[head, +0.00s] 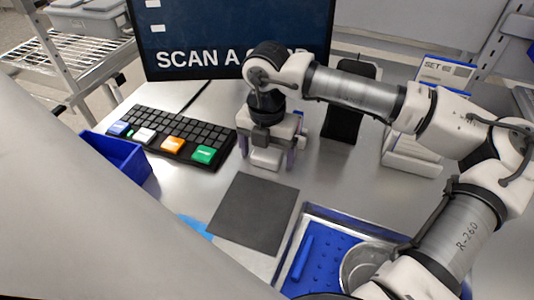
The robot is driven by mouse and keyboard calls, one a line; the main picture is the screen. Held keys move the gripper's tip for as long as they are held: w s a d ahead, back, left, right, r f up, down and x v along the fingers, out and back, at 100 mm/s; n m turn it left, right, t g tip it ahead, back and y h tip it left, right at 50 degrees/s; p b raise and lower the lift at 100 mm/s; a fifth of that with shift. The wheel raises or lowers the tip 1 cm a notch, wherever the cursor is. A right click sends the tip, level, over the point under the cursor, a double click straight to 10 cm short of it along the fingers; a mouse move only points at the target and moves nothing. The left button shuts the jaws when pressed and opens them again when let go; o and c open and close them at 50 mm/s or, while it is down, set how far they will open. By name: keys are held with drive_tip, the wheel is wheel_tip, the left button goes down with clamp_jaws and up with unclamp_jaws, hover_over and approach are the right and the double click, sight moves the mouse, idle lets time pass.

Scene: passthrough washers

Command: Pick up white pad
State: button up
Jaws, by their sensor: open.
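My gripper (268,158) points down over the steel table, just right of the black keyboard and in front of the monitor. Its two fingers are apart. A small white block-like shape (265,158) shows low between the fingers. I cannot tell whether it is the white pad or part of my gripper, nor whether it touches the fingers. Another pale piece with a bit of blue shows just behind the right finger, mostly hidden. No other clear white pad shows on the table.
The keyboard (190,125) has coloured keys. A blue bin (118,160) stands left, and a dark grey mat (255,213) lies in front of my gripper. A blue-lined tray (325,262) with a metal bowl (360,264) is at front right. A black stand (345,120) and white boxes (410,155) stand right.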

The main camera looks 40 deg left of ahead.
sight(267, 153)
drive_tip(key=c, duration=1.1)
drive_tip(key=shift+o, duration=0.2)
wheel_tip(267, 153, up, 20)
drive_tip(key=b, duration=0.2)
drive_tip(key=o, duration=0.4)
drive_tip(key=c, duration=0.3)
